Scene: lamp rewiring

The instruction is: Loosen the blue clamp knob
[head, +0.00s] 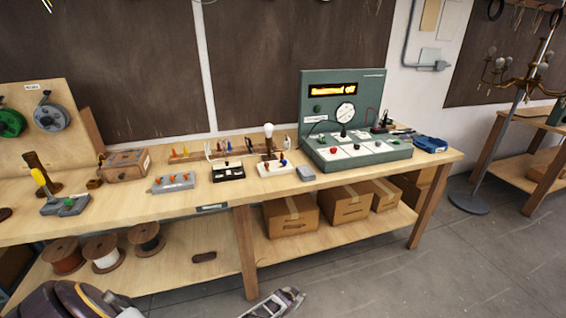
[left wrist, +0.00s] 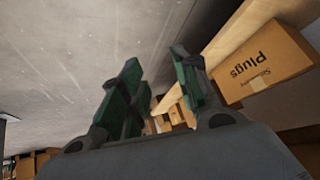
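A small blue knob (head: 283,162) sits on a white block (head: 276,170) on the workbench, beside an upright lamp holder with a white bulb (head: 268,131). The knob is too small for me to tell how tight it is. My left gripper (head: 290,297) is low in front of the bench, well below and apart from the block. In the left wrist view, its two green-padded fingers (left wrist: 158,75) stand apart with nothing between them. The knob is not in the left wrist view. My right gripper is not in view.
A green test panel (head: 342,95) stands right of the block. The floor in front is clear.

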